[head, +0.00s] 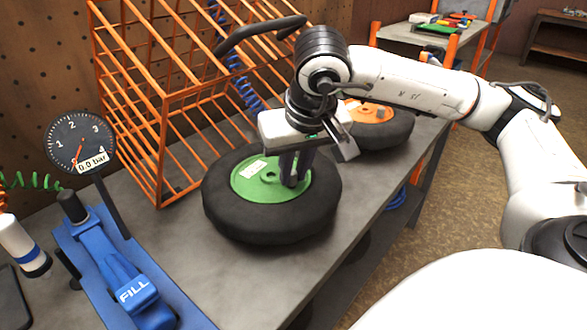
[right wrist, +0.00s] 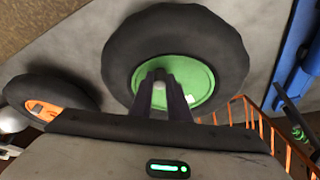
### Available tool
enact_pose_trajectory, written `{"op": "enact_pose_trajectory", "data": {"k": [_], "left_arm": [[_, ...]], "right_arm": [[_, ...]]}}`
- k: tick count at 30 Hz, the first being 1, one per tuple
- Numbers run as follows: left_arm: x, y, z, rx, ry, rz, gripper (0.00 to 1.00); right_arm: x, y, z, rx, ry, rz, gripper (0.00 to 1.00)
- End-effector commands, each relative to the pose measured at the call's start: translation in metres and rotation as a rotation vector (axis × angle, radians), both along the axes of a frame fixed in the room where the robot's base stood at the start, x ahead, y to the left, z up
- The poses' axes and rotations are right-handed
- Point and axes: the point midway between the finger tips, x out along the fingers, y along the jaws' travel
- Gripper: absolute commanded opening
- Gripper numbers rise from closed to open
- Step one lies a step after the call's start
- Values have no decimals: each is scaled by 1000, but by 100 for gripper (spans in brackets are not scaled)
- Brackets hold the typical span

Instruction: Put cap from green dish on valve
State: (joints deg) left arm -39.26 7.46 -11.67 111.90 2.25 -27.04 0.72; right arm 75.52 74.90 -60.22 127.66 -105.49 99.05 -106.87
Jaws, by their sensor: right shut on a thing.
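The green dish (head: 262,190) is the round hub in the middle of a black tyre lying flat on the bench; it also shows in the right wrist view (right wrist: 200,78). My right gripper (head: 291,182) points down with its fingertips at the right part of the green dish. Its fingers (right wrist: 160,92) look close together, shut on a small pale thing (right wrist: 159,98), probably the cap, mostly hidden between them. I cannot tell whether it touches the dish. The valve is not clearly visible. My left gripper is not in view.
A second tyre (head: 385,135) with an orange hub (head: 366,111) lies behind to the right. An orange wire cage (head: 150,120) stands behind the green-hubbed tyre. A blue FILL tool (head: 130,285) and a gauge reading 0.0 bar (head: 80,140) stand at left. Bare bench lies in front.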

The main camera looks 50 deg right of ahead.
Motion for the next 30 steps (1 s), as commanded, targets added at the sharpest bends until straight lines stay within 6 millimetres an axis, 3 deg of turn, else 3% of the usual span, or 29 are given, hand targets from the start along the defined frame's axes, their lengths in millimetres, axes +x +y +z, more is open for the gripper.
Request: {"op": "enact_pose_trajectory", "data": {"k": [12,13,17,23,26,30], "left_arm": [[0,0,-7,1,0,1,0],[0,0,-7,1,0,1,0],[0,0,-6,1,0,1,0],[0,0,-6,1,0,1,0],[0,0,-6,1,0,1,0],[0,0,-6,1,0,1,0]], "right_arm": [[0,0,-7,0,0,0,0],[0,0,-7,0,0,0,17],[0,0,-6,0,0,0,37],[0,0,-6,0,0,0,37],[0,0,-6,0,0,0,50],[0,-1,-6,-1,2,-2,50]]}}
